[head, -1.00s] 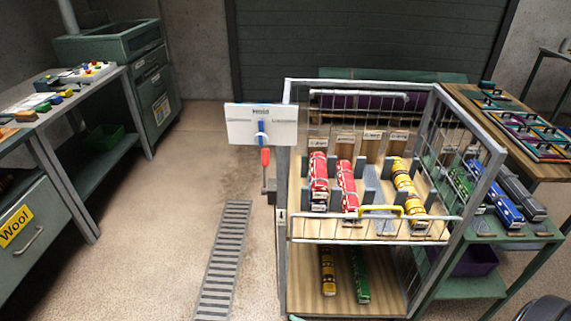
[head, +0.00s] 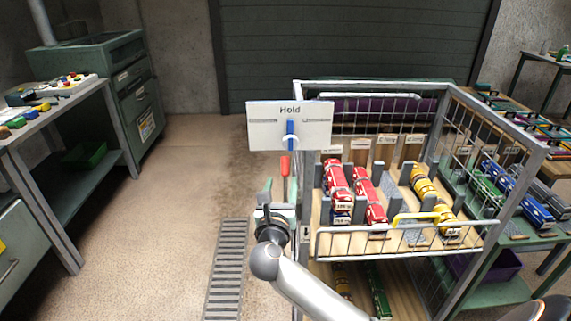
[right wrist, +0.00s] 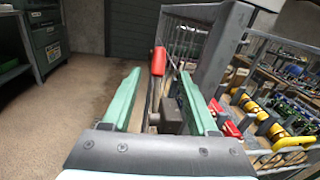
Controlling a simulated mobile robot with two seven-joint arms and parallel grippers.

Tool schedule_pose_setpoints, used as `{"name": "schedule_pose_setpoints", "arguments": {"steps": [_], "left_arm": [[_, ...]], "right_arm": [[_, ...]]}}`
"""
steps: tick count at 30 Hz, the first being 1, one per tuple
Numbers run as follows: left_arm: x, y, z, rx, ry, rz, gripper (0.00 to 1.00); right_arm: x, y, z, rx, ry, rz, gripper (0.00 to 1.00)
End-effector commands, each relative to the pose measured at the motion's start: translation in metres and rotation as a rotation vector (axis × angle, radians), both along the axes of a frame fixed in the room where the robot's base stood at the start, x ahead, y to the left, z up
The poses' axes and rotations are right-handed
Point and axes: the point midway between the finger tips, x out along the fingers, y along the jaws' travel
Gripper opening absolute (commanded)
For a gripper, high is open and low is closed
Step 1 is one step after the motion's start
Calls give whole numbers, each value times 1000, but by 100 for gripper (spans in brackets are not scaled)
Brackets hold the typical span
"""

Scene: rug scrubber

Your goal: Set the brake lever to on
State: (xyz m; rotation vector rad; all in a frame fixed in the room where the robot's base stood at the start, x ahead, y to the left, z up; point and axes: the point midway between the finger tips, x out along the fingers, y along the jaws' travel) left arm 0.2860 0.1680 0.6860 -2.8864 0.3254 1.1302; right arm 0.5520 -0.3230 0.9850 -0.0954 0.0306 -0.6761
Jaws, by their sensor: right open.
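The brake lever (head: 285,165) has a red handle and stands roughly upright on the left front post of the wire-sided cart (head: 405,243). In the right wrist view the red handle (right wrist: 158,62) and its grey stem show between my fingers, with a grey mount block lower down. My right gripper (head: 279,190) is open, its green fingers just below the handle in the head view. The fingers (right wrist: 160,73) are to either side of the lever in the picture; I cannot tell contact. My left gripper is not in view.
A white sign (head: 263,134) reading "Hold", with a blue marker, sits above the lever. The cart holds red and yellow toy trains (head: 370,198) behind a yellow handle. A floor grate (head: 228,268) lies to the left, with open floor around it. Workbenches stand at both sides.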

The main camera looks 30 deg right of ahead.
Motion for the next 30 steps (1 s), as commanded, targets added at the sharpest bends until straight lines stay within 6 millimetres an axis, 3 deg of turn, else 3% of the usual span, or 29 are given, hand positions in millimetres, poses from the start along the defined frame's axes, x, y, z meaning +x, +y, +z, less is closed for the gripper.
{"name": "schedule_pose_setpoints", "arguments": {"steps": [9,15,29,30], "left_arm": [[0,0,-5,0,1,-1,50],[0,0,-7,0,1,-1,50],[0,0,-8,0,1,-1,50],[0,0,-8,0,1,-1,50]], "right_arm": [[52,-42,0,2,-2,-2,59],[74,-59,-1,3,-1,0,59],[83,-67,0,5,-1,2,59],[83,-67,0,5,-1,2,56]]}}
